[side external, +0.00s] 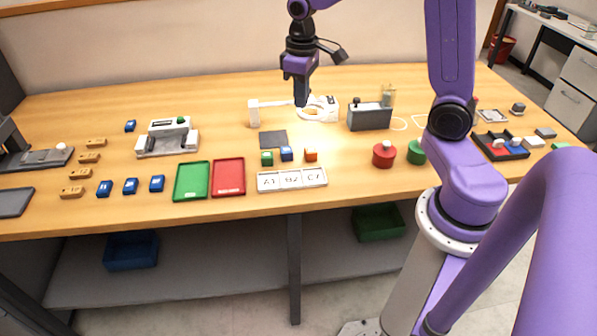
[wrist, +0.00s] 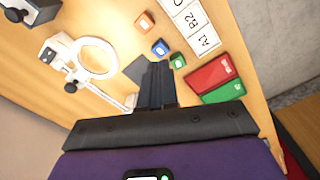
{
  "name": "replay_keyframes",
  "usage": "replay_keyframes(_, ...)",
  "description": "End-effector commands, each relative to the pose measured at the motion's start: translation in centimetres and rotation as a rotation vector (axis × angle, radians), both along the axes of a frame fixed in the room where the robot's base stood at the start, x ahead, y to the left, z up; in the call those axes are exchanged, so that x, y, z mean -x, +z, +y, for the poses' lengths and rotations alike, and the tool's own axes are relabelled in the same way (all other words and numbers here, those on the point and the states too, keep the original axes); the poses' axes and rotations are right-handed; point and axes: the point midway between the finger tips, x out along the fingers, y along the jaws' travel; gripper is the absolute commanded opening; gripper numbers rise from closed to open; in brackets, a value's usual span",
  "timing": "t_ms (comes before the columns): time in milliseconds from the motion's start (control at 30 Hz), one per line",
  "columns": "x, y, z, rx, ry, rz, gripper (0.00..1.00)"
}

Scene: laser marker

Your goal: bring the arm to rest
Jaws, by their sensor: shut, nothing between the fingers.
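My gripper (side external: 301,98) hangs in the air above the back middle of the wooden table (side external: 340,185), pointing down. Its fingers are shut with nothing between them. In the wrist view the closed fingers of my gripper (wrist: 157,75) stand over the table beside a dark square pad (wrist: 136,69). My gripper appears apart from everything on the table.
Near the pad are green (side external: 267,158), blue (side external: 286,153) and orange (side external: 311,154) cubes and a labelled strip (side external: 291,180). A white ring-shaped device (side external: 318,109) and grey box (side external: 369,117) stand behind. Green (side external: 191,181) and red (side external: 228,177) trays lie left.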

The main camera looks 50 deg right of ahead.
Motion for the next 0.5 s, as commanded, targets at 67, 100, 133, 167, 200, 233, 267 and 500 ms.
replay_keyframes(67,2.3,0.4,2.9,-0.001,0.092,-0.004,0.0)
replay_keyframes(100,3.4,0.6,4.1,-0.002,0.136,-0.006,0.0)
replay_keyframes(133,4.3,0.7,4.9,-0.002,0.168,-0.006,0.0)
replay_keyframes(167,5.3,0.8,5.7,-0.002,0.2,-0.005,0.0)
replay_keyframes(200,6.5,0.9,6.6,-0.003,0.242,-0.007,0.0)
replay_keyframes(233,7.5,1.0,7.3,-0.004,0.274,-0.008,0.0)
replay_keyframes(267,8.5,1.0,7.9,-0.004,0.306,-0.008,0.0)
replay_keyframes(500,16.7,1.0,10.7,-0.009,0.564,-0.012,0.0)
